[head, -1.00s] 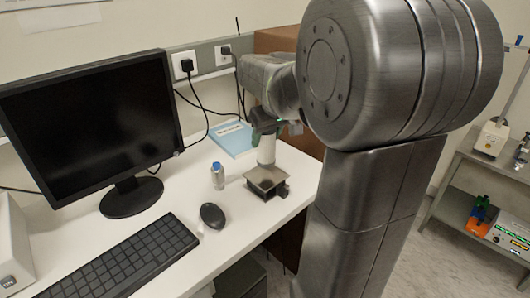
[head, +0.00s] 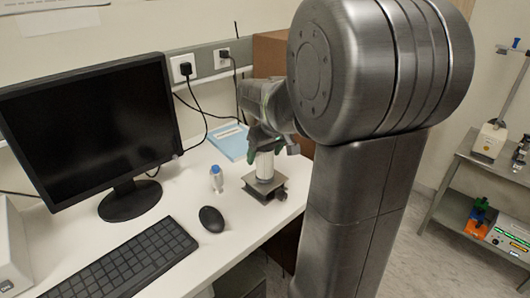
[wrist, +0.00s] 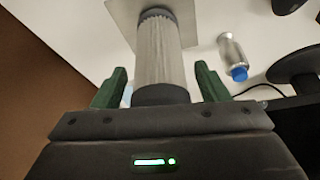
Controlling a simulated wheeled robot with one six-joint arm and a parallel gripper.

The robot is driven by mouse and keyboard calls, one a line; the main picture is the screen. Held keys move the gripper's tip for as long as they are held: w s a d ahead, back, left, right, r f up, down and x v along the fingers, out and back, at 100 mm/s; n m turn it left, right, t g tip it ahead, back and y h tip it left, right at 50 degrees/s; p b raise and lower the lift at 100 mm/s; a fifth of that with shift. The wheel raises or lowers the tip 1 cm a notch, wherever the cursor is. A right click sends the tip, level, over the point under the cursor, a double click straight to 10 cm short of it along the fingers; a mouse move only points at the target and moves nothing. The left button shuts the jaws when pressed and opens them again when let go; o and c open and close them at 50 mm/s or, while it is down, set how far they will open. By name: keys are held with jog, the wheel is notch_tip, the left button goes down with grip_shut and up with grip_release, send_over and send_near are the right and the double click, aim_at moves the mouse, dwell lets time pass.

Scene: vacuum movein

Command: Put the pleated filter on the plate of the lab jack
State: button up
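The pleated filter (head: 265,166) is a pale cylinder with dark end caps. It stands upright on the plate of the lab jack (head: 279,182), a low metal stand near the right edge of the white desk. My gripper (head: 265,147) is at the top of the filter. In the wrist view, the filter (wrist: 160,52) lies between the two green fingers of my gripper (wrist: 161,72), with a visible gap on each side. The fingers are open. The filter's far end meets the grey plate (wrist: 122,14). My wrist hides part of the filter's near end.
A small bottle with a blue cap (head: 216,180) stands left of the jack. A black mouse (head: 211,219), keyboard (head: 125,262) and monitor (head: 90,130) are further left. A blue booklet (head: 231,142) lies behind. A brown box (head: 270,52) stands at the back right.

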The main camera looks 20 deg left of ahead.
jog(key=v, duration=1.2)
jog(key=shift+r, duration=0.1)
dwell(1.8)
